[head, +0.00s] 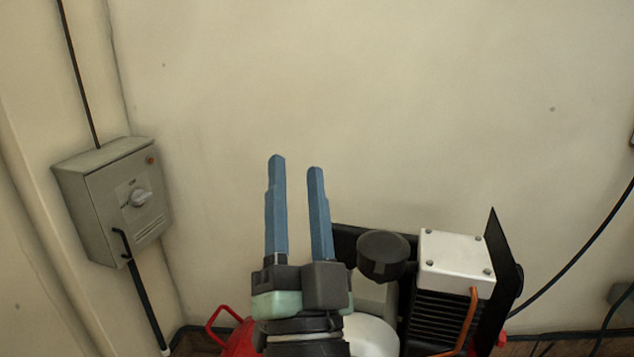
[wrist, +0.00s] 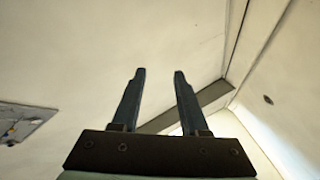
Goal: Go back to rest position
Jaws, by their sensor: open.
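My gripper (head: 297,165) points upward in the head view, in front of the bare wall. Its two blue fingers stand apart with nothing between them. In the wrist view my gripper (wrist: 159,72) is also open and empty, with walls and a corner behind it. The oxygen trainer shows behind and to the right of my gripper in the head view, with a black knob (head: 385,254), a white block (head: 456,262) on black fins and an orange pipe (head: 470,320). Its lower left part is hidden by my gripper.
A grey switch box (head: 118,200) is fixed to the wall at the left, with a black cable below it. A red object (head: 238,338) stands low beside my wrist. A black cable (head: 585,245) hangs at the right. The wall area above my gripper is clear.

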